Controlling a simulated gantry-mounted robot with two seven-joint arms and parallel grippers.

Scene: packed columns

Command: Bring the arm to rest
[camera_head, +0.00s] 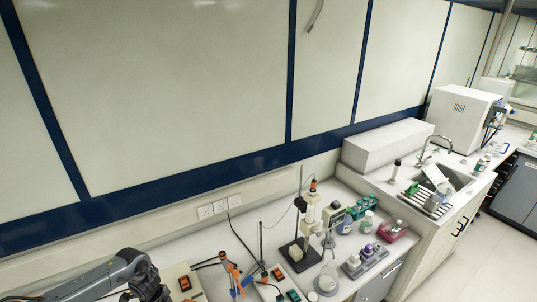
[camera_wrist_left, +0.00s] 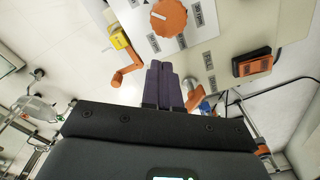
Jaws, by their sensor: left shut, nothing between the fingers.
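My left arm (camera_head: 125,270) comes in low at the left edge of the head view, over the bench. Its gripper tips are not clearly seen there. In the left wrist view my left gripper (camera_wrist_left: 162,68) shows as two dark purple fingers pressed together, with nothing between them. The fingers are in front of a pale panel (camera_wrist_left: 225,62) with an orange dial (camera_wrist_left: 169,18); I cannot tell whether they touch it. My right arm and gripper are not in view.
Near my arm are a pale box with a red switch (camera_head: 185,283) and an orange clamp (camera_head: 231,271). Further right are a column apparatus on a stand (camera_head: 309,212), a flask (camera_head: 327,279), bottles and a sink (camera_head: 441,182). A paneled wall (camera_head: 190,90) runs behind the bench.

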